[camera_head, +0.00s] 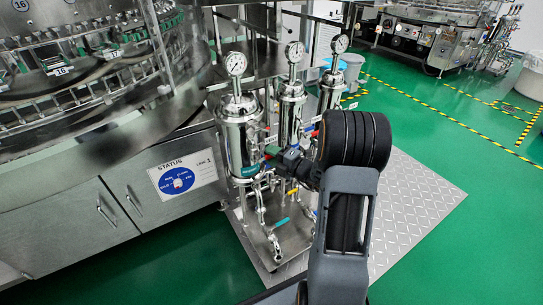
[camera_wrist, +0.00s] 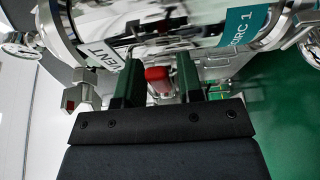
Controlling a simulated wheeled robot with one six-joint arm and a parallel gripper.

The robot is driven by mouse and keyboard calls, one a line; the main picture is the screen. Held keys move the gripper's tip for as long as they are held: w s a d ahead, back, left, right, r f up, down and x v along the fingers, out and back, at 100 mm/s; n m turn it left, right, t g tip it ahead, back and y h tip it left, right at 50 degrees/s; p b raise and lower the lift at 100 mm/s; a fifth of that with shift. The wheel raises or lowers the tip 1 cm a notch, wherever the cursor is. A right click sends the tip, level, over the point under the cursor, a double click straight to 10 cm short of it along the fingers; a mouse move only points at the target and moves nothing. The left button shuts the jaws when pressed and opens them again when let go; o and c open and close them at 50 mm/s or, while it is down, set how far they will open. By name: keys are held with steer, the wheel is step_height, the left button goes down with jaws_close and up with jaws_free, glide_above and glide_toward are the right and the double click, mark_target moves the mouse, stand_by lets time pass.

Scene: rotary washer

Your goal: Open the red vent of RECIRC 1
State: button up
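The red vent handle (camera_wrist: 158,75) shows in the wrist view below the shiny steel housing, beside a white VENT label (camera_wrist: 106,57). A teal label (camera_wrist: 244,24) ending in "RC 1" is on the same housing. My gripper (camera_wrist: 160,84) is open, with its two fingers on either side of the red handle; I cannot tell whether either touches it. In the head view my gripper (camera_head: 282,158) is at the nearest steel filter housing (camera_head: 239,130), which bears a teal label (camera_head: 250,170).
Two more steel housings with gauges (camera_head: 294,52) stand close behind the nearest one. Pipes and valves, one with a teal handle (camera_head: 281,224), lie below. The washer cabinet (camera_head: 75,220) is at the left. Green floor (camera_head: 450,240) is clear at the right.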

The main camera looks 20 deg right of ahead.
jaws_close()
